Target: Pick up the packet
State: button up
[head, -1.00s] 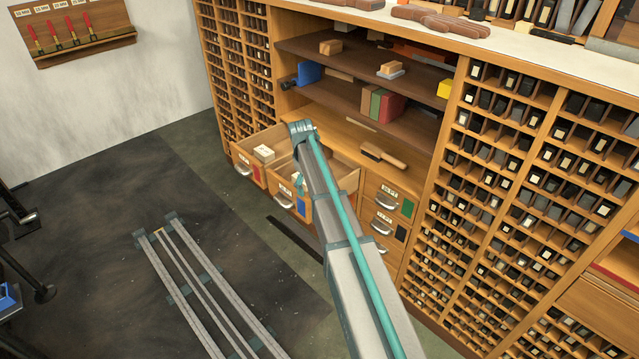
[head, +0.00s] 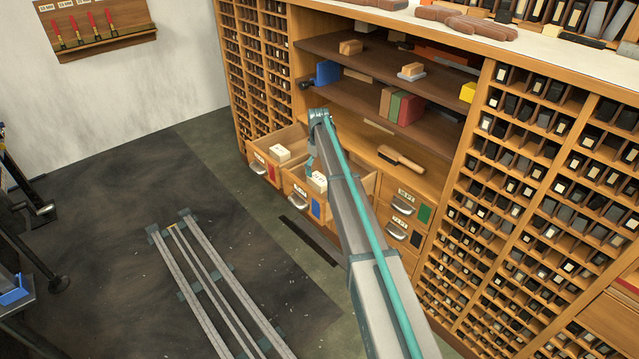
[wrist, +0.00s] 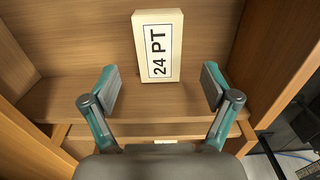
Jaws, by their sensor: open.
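A cream packet labelled "24 PT" (wrist: 157,45) stands or lies inside an open wooden drawer, in the upper middle of the wrist view. My gripper (wrist: 161,84) is open and empty, one finger to the lower left of the packet and one to the lower right. The fingers do not touch it. In the head view a pale packet (head: 318,182) shows in the middle open drawer with the blue tag, beside my arm. The arm hides part of that drawer and most of my gripper.
Another pale packet (head: 281,152) sits in the open drawer to the left, with the red tag. A wooden brush (head: 400,159) lies on the surface behind the drawers. Shelves hang above.

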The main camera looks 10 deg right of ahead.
aim_at(319, 179)
jog(key=shift+f, duration=3)
grip_shut()
